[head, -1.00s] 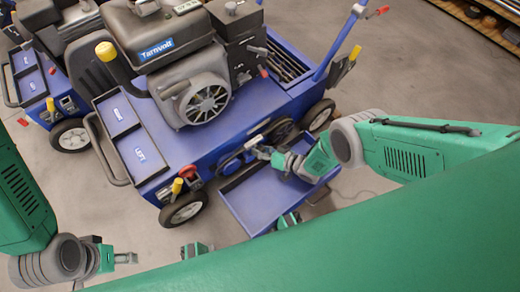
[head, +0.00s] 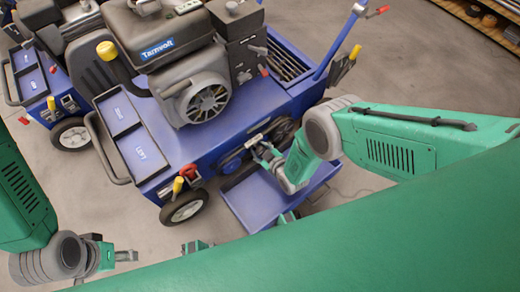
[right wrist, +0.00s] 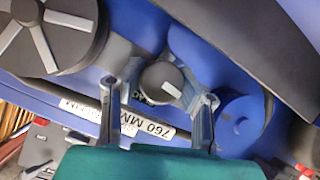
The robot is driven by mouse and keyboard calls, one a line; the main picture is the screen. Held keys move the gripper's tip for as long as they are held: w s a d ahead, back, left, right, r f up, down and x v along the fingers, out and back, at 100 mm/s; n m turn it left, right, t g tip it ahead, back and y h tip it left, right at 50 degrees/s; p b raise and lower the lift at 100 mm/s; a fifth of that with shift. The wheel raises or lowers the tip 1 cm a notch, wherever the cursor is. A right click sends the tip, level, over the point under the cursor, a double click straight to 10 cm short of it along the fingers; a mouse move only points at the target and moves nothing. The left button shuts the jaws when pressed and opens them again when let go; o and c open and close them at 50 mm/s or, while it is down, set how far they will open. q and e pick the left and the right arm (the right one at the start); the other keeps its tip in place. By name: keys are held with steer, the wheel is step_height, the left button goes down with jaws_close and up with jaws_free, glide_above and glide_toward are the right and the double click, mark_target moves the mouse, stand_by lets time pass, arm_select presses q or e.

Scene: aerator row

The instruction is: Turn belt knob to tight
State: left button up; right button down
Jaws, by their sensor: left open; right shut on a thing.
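The belt knob (right wrist: 158,84), a dark round knob with a white pointer mark, sits on the blue side of the aerator (head: 215,135). In the right wrist view its pointer tilts down to the right. My right gripper (right wrist: 172,86) has a finger on each side of the knob and is shut on it. In the head view my right gripper (head: 262,148) is at the machine's lower side, and I cannot make out the knob there. The scale around the knob is mostly hidden. My left gripper (head: 126,256) is open and empty at the lower left, apart from the machine.
A large dark spoked pulley (right wrist: 50,38) and a blue round part (right wrist: 240,118) flank the knob. A white printed label (right wrist: 150,128) lies behind the fingers. An open blue tray (head: 258,203) juts out below my right gripper. Another aerator stands at upper left.

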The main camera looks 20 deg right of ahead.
steer(key=shift+s+d+f+n+h, duration=0.1)
steer(key=shift+s+n+h, duration=0.05)
steer(key=shift+n+h, duration=0.3)
stand_by(0.4)
steer(key=c, duration=1.4)
jaws_free()
steer(key=o, duration=0.3)
steer(key=v, duration=1.2)
steer(key=shift+s+f, duration=0.1)
steer(key=shift+f, duration=0.05)
